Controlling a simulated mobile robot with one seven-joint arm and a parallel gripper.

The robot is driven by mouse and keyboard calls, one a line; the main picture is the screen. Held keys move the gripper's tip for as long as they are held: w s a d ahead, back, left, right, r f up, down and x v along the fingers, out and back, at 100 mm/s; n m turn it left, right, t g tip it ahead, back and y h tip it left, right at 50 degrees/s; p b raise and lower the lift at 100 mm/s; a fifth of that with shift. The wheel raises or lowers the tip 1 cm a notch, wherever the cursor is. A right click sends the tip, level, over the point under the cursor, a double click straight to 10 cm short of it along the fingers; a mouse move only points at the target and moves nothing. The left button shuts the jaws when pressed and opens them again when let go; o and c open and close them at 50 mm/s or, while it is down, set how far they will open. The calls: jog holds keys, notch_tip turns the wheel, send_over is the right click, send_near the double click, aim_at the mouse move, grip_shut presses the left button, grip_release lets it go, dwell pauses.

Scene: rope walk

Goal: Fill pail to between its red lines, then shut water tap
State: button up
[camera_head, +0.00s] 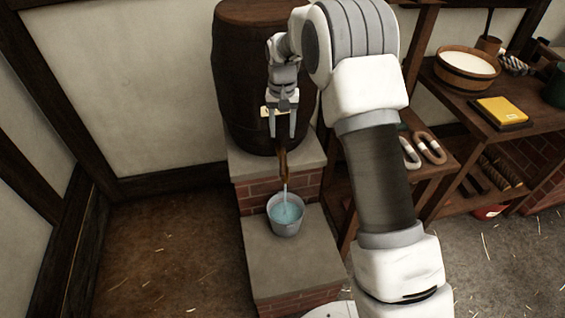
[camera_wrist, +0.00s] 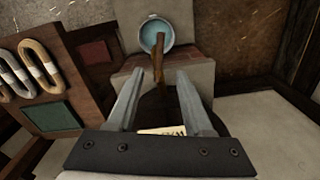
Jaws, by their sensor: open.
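The pail (camera_head: 285,214) is a small grey bucket on the low stone step, with pale blue water inside. A thin stream runs into it from the brown wooden tap (camera_head: 283,165) on the dark barrel (camera_head: 258,85). I cannot make out the red lines or the exact level. My gripper (camera_head: 285,135) hangs in front of the barrel at the tap, its two fingers apart. In the wrist view the open fingers (camera_wrist: 158,85) point toward the tap (camera_wrist: 158,60), with the pail (camera_wrist: 156,33) beyond it. I cannot tell whether they touch the tap. A pale label is partly hidden behind the gripper.
The barrel stands on a stone-topped brick block (camera_head: 310,150); the pail's step (camera_head: 290,265) is lower. At right, a shelf holds rope coils (camera_head: 432,148), and a table holds a wooden tub (camera_head: 466,68) and yellow block (camera_head: 502,110).

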aim_at(282, 166)
notch_tip(282, 166, down, 14)
jog(key=shift+f+b, duration=0.2)
jog(key=shift+b, duration=0.35)
grip_shut()
dwell(1.2)
